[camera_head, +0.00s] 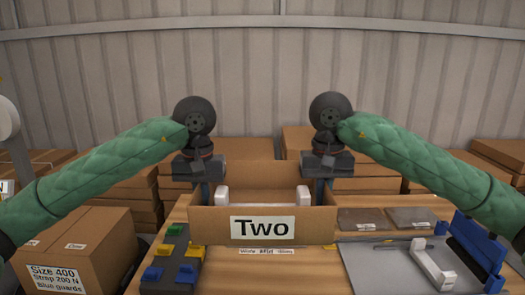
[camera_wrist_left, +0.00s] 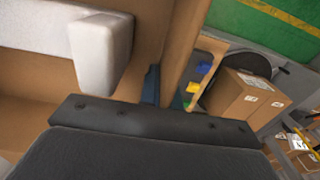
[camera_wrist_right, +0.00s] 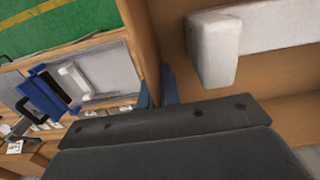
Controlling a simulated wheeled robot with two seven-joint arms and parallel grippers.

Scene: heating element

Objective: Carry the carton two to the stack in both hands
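Carton two (camera_head: 322,226) is an open brown box with a "Two" label (camera_head: 262,228) on its front, in the middle of the head view. White padding pieces (camera_head: 262,196) sit inside it. My left gripper (camera_head: 204,192) is at its left side wall and my right gripper (camera_head: 321,190) at its right side wall, both pointing down. In each wrist view the blue-grey fingers lie close on both sides of a cardboard wall (camera_wrist_left: 181,62), (camera_wrist_right: 142,38), so both appear shut on it. The carton looks level; whether its underside touches the table is hidden.
The wooden table (camera_head: 225,274) holds colored blocks (camera_head: 176,258) at left and a grey tray (camera_head: 385,268) with a white bracket and blue part at right. Brown cartons (camera_head: 85,250) stand at left, and several stacked cartons (camera_head: 145,196) stand behind the table.

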